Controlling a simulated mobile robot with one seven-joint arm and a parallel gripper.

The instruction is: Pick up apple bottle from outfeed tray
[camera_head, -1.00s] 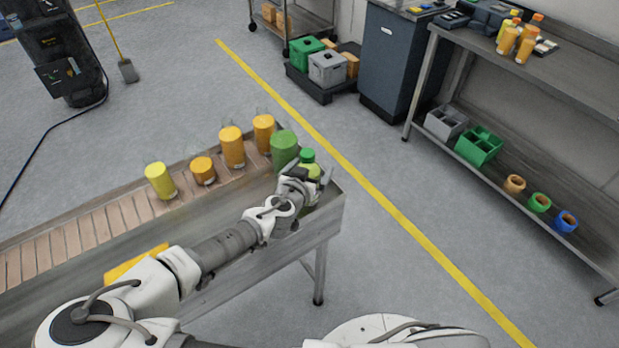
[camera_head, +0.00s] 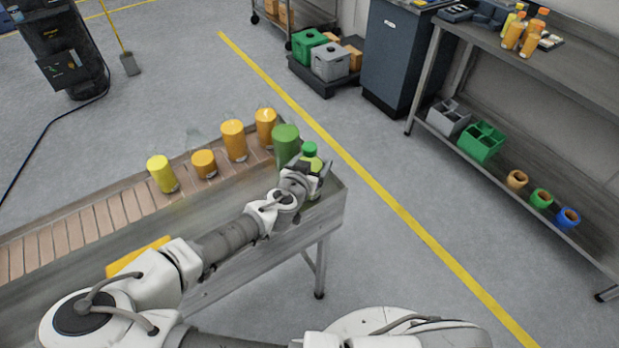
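The apple bottle, with a green cap and yellow-green body (camera_head: 310,158), stands at the right end of the outfeed tray (camera_head: 325,205). My gripper (camera_head: 316,178) is at the bottle, with a dark finger showing on its right side. My wrist hides the bottle's lower part and the other finger. I cannot tell whether the fingers touch the bottle or are closed on it.
A green cylinder (camera_head: 286,143) stands just left of the bottle. Several orange and yellow containers, such as a tall orange one (camera_head: 233,140), line the slatted conveyor (camera_head: 90,228). A shelf bench (camera_head: 560,85) is at the right. Floor between is clear.

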